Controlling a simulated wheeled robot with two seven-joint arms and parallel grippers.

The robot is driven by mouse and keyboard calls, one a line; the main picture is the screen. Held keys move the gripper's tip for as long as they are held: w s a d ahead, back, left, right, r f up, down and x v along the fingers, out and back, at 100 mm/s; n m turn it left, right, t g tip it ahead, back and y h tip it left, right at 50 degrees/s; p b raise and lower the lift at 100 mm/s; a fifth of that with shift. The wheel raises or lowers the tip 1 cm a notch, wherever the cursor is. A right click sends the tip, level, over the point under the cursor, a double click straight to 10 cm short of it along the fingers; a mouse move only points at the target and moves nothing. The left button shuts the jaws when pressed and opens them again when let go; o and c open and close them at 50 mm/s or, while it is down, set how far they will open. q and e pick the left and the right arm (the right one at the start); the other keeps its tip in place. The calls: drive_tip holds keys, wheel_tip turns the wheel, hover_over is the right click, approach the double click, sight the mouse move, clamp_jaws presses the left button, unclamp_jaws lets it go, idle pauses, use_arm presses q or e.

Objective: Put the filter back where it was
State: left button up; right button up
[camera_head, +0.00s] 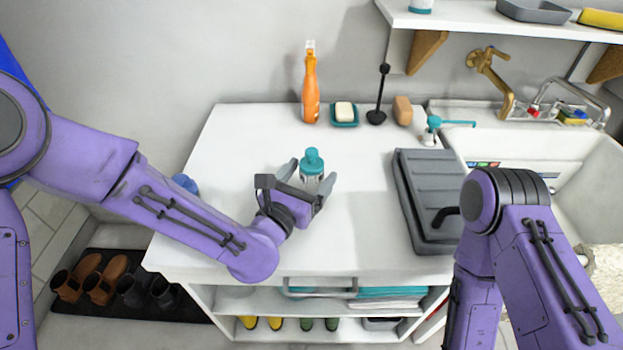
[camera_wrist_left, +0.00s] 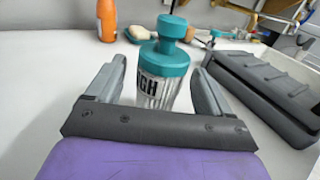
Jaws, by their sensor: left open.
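A clear ribbed container with a teal top and dark lettering (camera_head: 312,162) stands upright on the white counter; I cannot tell whether it is the filter. It also shows in the left wrist view (camera_wrist_left: 165,62). My left gripper (camera_head: 307,177) is open, with one finger on each side of the container. In the left wrist view, the gripper (camera_wrist_left: 160,78) has a visible gap between each finger and the container. The container's lower part is hidden behind the gripper's palm.
The white counter (camera_head: 240,140) holds an orange bottle (camera_head: 310,90), a soap dish (camera_head: 344,115), a black brush (camera_head: 378,105) and a brown block (camera_head: 402,110) at the back. A dark grey ridged board (camera_head: 425,180) lies right of the container. A sink (camera_head: 590,185) is farther right.

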use_arm(q)
drive_tip(key=shift+w+d, duration=0.3)
drive_tip(key=shift+w, duration=0.3)
drive_tip(key=c, duration=1.2)
